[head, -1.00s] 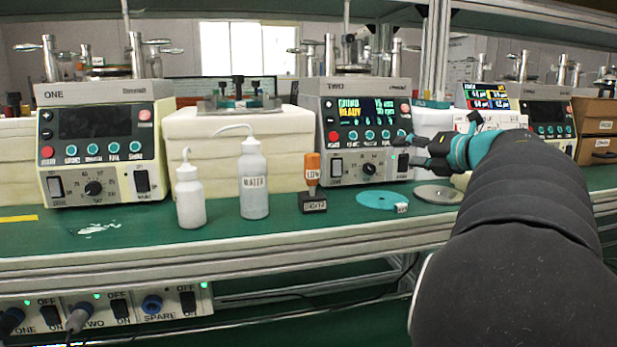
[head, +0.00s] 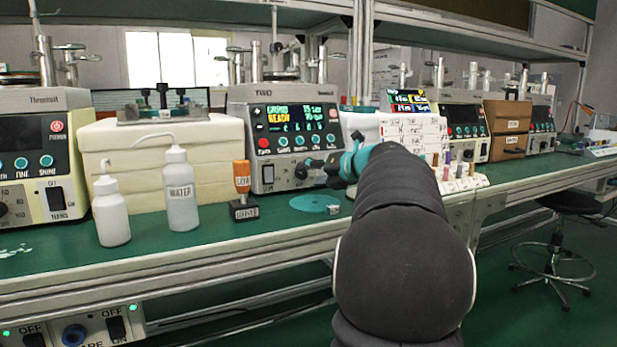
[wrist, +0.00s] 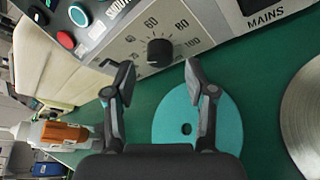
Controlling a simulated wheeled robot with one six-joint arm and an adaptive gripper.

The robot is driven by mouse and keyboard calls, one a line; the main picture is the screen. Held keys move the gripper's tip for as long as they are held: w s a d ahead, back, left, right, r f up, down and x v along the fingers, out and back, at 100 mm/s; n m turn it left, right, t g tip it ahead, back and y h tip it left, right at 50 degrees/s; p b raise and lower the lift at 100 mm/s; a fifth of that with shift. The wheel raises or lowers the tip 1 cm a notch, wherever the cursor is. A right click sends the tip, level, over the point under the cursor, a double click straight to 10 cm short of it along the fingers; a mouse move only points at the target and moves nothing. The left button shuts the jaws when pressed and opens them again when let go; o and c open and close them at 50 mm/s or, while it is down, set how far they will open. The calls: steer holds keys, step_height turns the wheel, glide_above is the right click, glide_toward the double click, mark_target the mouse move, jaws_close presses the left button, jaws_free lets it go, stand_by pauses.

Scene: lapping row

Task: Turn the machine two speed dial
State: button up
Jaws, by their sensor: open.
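My gripper (head: 322,168) is at the panel, by the right side of the dial in the head view. In the wrist view my gripper (wrist: 157,78) is open and empty, with a finger on each side of the dial's line. I cannot tell whether a fingertip touches the panel.
A teal disc (head: 315,203) lies on the bench below the panel; a metal disc (wrist: 305,115) is to its right. An orange-topped stamp (head: 243,185) and a water bottle (head: 181,190) stand left.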

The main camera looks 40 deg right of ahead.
steer(key=shift+x, duration=0.85)
jaws_close()
steer(key=shift+r+m+y+p, duration=0.1)
steer(key=shift+m+y+p, duration=0.5)
steer(key=shift+p, duration=0.55)
steer(key=m+t, duration=0.1)
steer(key=m+p, duration=0.1)
steer(key=shift+f+m+t, duration=0.25)
steer(key=shift+m+t, duration=0.05)
steer(key=shift+t, duration=0.1)
jaws_free()
steer(key=shift+s, duration=0.15)
